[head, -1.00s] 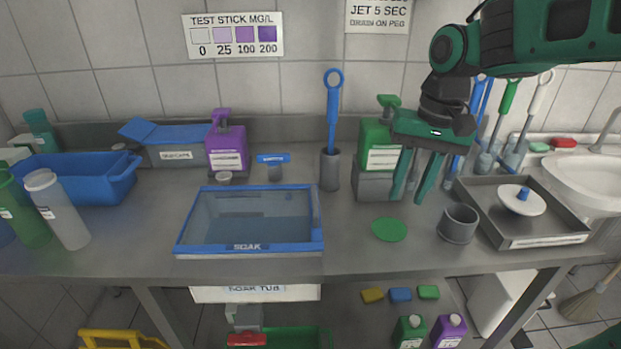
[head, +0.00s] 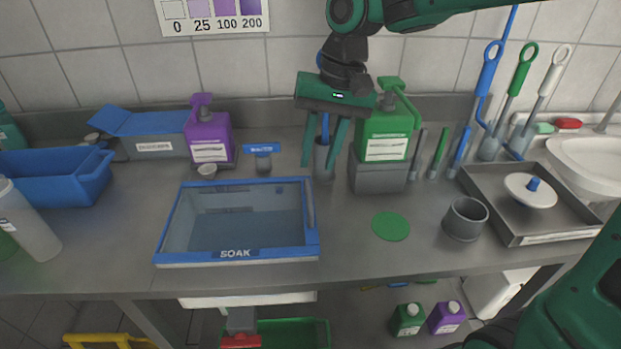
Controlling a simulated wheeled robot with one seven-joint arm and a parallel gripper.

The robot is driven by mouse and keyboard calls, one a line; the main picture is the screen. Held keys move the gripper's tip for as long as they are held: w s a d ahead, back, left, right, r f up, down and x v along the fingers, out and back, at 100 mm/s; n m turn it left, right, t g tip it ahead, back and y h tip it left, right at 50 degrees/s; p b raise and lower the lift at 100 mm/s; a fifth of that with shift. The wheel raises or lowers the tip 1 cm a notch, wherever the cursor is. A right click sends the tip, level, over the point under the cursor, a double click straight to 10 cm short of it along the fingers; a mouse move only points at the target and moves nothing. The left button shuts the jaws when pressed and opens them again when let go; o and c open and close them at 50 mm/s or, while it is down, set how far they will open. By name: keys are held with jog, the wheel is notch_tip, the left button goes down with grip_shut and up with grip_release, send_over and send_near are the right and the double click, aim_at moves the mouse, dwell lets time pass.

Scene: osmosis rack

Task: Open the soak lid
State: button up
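The soak tub (head: 236,261) is set in the counter, with a blue rim marked SOAK. Its clear lid (head: 240,215) appears to lie flat across the blue frame. A grey bar handle (head: 309,204) runs along the right side of the frame. My gripper (head: 322,166) hangs above the counter, behind and slightly right of the handle, in front of the blue brush in its grey holder. Its two green fingers point down and are spread apart with nothing between them. It looks apart from the lid.
A purple bottle (head: 209,136) and a blue-topped stick holder (head: 263,158) stand behind the tub. A green disc (head: 391,226) and grey cup (head: 465,219) lie to the right.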

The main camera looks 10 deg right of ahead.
aim_at(309, 190)
jog(key=f, duration=0.2)
jog(key=a+f, duration=0.1)
jog(key=f, duration=0.4)
jog(key=shift+a, duration=0.25)
jog(key=shift+r, duration=0.1)
jog(key=shift+c, duration=0.3)
grip_shut()
